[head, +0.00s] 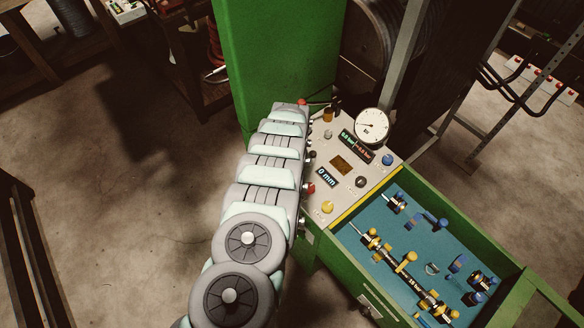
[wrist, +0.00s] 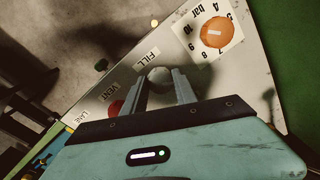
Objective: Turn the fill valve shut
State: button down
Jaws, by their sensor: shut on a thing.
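The fill valve (wrist: 158,73) is a pale round knob beside the FILL label (wrist: 139,60) on the side panel, in the wrist view. My gripper (wrist: 160,78) has its two grey fingers on either side of this knob and is shut on it. The fingers cover part of the knob, so its turn position cannot be read. In the head view my arm hides the fill valve and the gripper.
A red vent knob (wrist: 115,107) sits close beside one finger. An orange dial (wrist: 215,32) with a bar scale is on the other side. In the head view, a round gauge (head: 372,125) stands above the control panel, and an open drawer (head: 345,236) holds several fittings.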

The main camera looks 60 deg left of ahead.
jog(key=n+b, duration=0.1)
jog(key=n, duration=0.3)
jog(key=shift+w+f+b, duration=0.1)
jog(key=shift+f+b, duration=0.05)
jog(key=shift+b, duration=0.25)
jog(key=shift+n+b, duration=0.65)
jog(key=shift+n, duration=0.85)
jog(key=c, duration=1)
grip_release()
jog(key=shift+o, duration=0.2)
jog(key=shift+r, duration=0.2)
notch_tip(320, 180, up, 11)
jog(key=shift+d+f+b, duration=0.2)
jog(key=shift+d+b, duration=0.05)
jog(key=shift+b, duration=0.1)
